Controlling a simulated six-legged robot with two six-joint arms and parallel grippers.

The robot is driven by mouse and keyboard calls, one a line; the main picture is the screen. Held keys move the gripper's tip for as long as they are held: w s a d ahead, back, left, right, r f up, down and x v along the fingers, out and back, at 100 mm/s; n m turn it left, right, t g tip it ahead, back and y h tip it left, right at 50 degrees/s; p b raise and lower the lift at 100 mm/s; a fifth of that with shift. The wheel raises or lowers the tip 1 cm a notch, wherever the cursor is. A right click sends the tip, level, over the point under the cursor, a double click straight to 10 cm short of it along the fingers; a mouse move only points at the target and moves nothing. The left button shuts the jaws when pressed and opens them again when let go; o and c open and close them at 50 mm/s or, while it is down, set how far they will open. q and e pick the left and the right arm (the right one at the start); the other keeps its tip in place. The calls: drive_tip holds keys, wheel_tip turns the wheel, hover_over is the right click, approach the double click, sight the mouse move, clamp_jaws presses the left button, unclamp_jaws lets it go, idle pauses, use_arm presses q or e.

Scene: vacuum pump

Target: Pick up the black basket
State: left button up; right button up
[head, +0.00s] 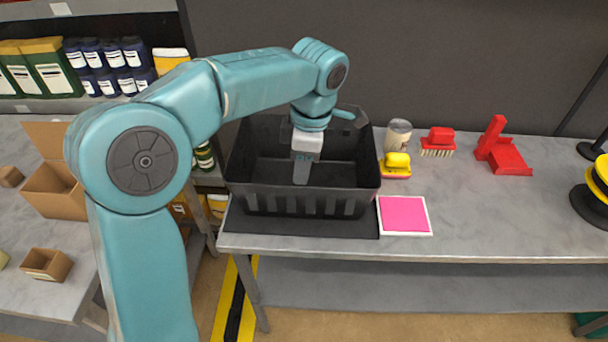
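The black basket (350,200) stands upright on a dark mat (300,226) at the left end of the grey table. It looks empty apart from the gripper in it. My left arm comes in from the left and reaches over the basket. My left gripper (302,170) points down inside the basket opening, near its middle. Its fingers show as one narrow grey shape, so I cannot tell whether they are apart. I see no contact with the basket walls. My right gripper is not in view.
Right of the basket are a pink pad (404,214), a yellow brush (397,165), a red brush (438,141), a can (397,135) and a red dustpan (508,157). Cardboard boxes (55,190) stand on the left bench. The table's front right is clear.

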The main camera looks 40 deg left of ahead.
use_arm(q)
wheel_tip(320, 180, down, 5)
drive_tip(key=shift+s+a+f+p, duration=0.1)
drive_tip(key=shift+p, duration=0.2)
clamp_jaws()
idle(1.3)
